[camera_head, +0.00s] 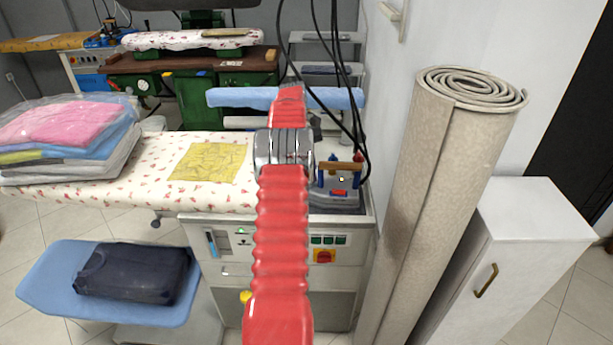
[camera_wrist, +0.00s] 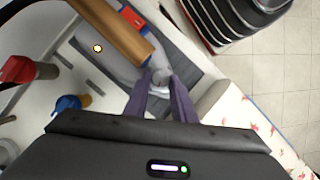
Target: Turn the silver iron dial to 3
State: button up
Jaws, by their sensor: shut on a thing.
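The silver iron (camera_head: 351,198) stands at the right end of the pressing table, with a wooden handle (camera_head: 341,166) on blue posts. In the wrist view its grey body (camera_wrist: 92,62) and wooden handle (camera_wrist: 112,30) fill the upper left. My gripper (camera_wrist: 161,84) is at the iron's end beside the handle. Its two fingers are shut on a small silver round piece that looks like the dial (camera_wrist: 160,75). The fingers cover part of it, and I cannot read its numbers or setting. In the head view my red arm hides the fingers.
Black cables hang down to the iron. A rolled beige carpet (camera_head: 440,170) stands close on the right, by a white cabinet (camera_head: 530,225). The padded board (camera_head: 140,165) on the left holds a yellow cloth (camera_head: 209,162) and bagged clothes (camera_head: 65,130). A red-topped part (camera_wrist: 18,68) stands near the iron.

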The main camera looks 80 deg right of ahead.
jog(key=shift+s+d, duration=0.1)
jog(key=shift+s, duration=0.05)
dwell(0.3)
jog(key=o, duration=1.1)
jog(key=shift+c, duration=0.2)
